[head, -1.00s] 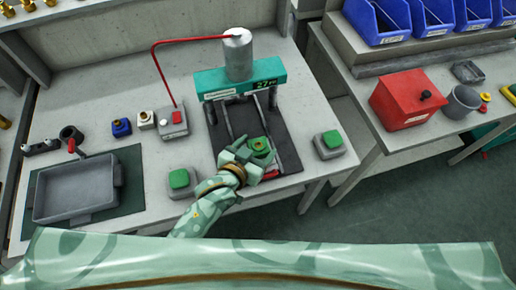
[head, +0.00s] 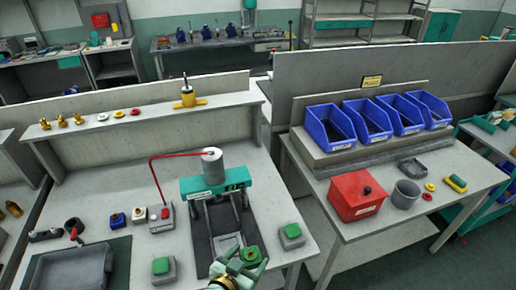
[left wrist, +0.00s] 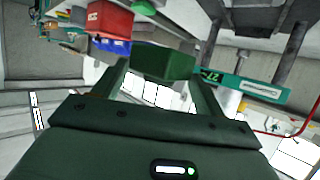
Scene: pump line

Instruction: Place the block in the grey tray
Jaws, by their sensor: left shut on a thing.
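My left gripper (head: 243,260) is shut on a green block (head: 250,254) with a round recess on top, low in the head view. It holds it near the front end of the dark base of the teal press. In the left wrist view the green block (left wrist: 163,62) sits between the two fingers. The grey tray (head: 75,268) lies at the lower left of the head view on a dark green mat, apart from the gripper; the picture's bottom edge cuts it off. My right gripper is not in view.
The teal press (head: 213,181) with its grey cylinder stands just behind the gripper. Green-button boxes (head: 163,268) and (head: 291,235) flank it. A red-handled black fixture (head: 73,228) stands behind the tray. A red box (head: 355,196) and blue bins (head: 330,125) are on the right bench.

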